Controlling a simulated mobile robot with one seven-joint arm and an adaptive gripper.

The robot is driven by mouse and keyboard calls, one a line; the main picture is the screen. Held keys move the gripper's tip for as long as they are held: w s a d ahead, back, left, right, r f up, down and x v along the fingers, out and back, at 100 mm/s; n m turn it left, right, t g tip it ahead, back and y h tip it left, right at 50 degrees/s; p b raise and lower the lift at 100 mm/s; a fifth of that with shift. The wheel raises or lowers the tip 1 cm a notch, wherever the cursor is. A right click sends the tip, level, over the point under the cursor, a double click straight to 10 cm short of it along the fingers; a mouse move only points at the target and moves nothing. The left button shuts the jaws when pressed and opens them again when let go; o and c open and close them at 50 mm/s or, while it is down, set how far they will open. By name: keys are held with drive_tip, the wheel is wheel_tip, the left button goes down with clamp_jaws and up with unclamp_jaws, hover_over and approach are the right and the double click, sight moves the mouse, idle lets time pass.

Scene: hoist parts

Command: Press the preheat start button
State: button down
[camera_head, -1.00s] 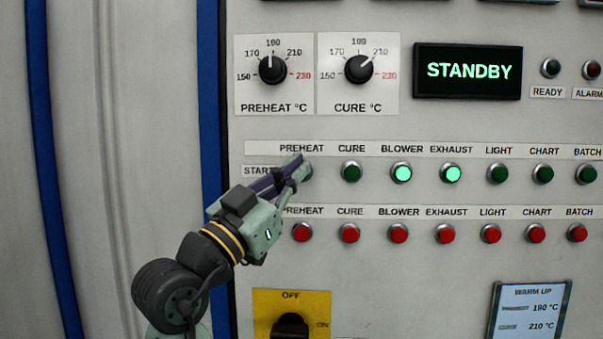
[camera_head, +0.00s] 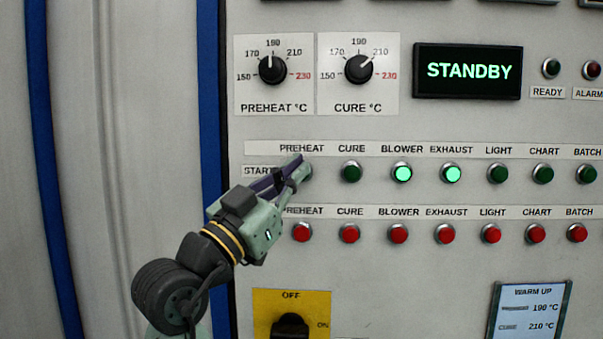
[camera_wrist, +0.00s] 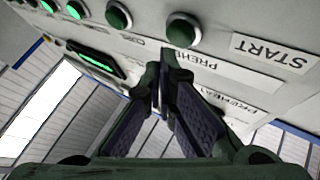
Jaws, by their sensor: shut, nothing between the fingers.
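The preheat start button is an unlit dark green dome in a metal ring, seen in the wrist view (camera_wrist: 183,30), which shows the panel upside down. In the head view my gripper largely covers its place at the left end of the green row. My gripper (camera_head: 302,166) is shut and empty, reaching up from the lower left. In the wrist view my fingertips (camera_wrist: 167,62) lie over the PREHEAT label strip, close beside the button. I cannot tell whether they touch the panel or the button. The START label (camera_head: 258,171) is left of the fingers.
The cure start button (camera_head: 351,172) is just right, unlit. Blower (camera_head: 402,173) and exhaust (camera_head: 451,173) buttons glow green. A red button (camera_head: 301,232) sits below my fingers in the lower row. The display (camera_head: 468,72) reads STANDBY. A yellow-plated switch (camera_head: 263,305) is lower down.

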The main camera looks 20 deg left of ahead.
drive_tip(key=shift+w+a, duration=0.1)
drive_tip(key=shift+w, duration=0.3)
drive_tip(key=shift+w+a, duration=0.15)
drive_tip(key=shift+w, duration=0.3)
idle(0.6)
idle(0.4)
drive_tip(key=shift+s+d+b, duration=0.25)
drive_tip(key=shift+s+b, duration=0.15)
drive_tip(key=shift+s, duration=0.45)
drive_tip(key=s, duration=0.2)
drive_tip(key=s+d, duration=0.1)
drive_tip(key=s, duration=0.1)
drive_tip(key=shift+s+d+b, duration=0.2)
drive_tip(key=shift+s+b, duration=0.15)
drive_tip(key=shift+s, duration=0.05)
